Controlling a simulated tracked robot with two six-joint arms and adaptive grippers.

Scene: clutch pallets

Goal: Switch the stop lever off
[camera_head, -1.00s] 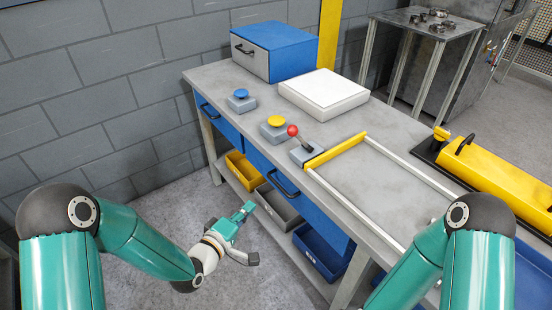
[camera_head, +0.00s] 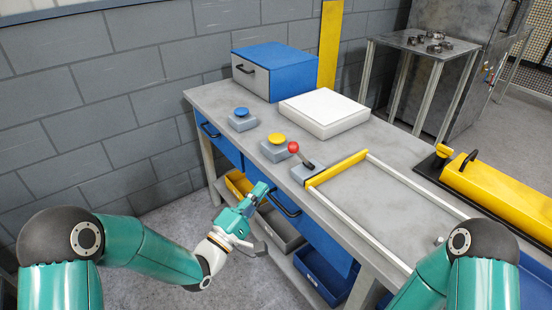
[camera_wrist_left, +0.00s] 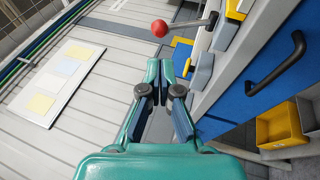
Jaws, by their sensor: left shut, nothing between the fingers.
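The stop lever (camera_head: 304,159) has a red ball knob and a dark stalk on a grey base (camera_head: 309,172). It stands near the front edge of the workbench, with its stalk tilted to the left. My left gripper (camera_head: 263,187) is shut and empty in front of the bench edge, below and left of the lever, apart from it. In the left wrist view, the red knob (camera_wrist_left: 160,28) and stalk (camera_wrist_left: 194,23) show beyond the shut fingertips (camera_wrist_left: 160,72). My right arm shows at the lower right; its gripper is out of view.
A yellow button (camera_head: 276,139) and a blue button (camera_head: 242,113) stand left of the lever on the workbench (camera_head: 215,97). A yellow bar (camera_head: 337,168) of a frame lies right of it. Blue drawers with a black handle (camera_head: 285,203) and bins (camera_head: 320,276) are below.

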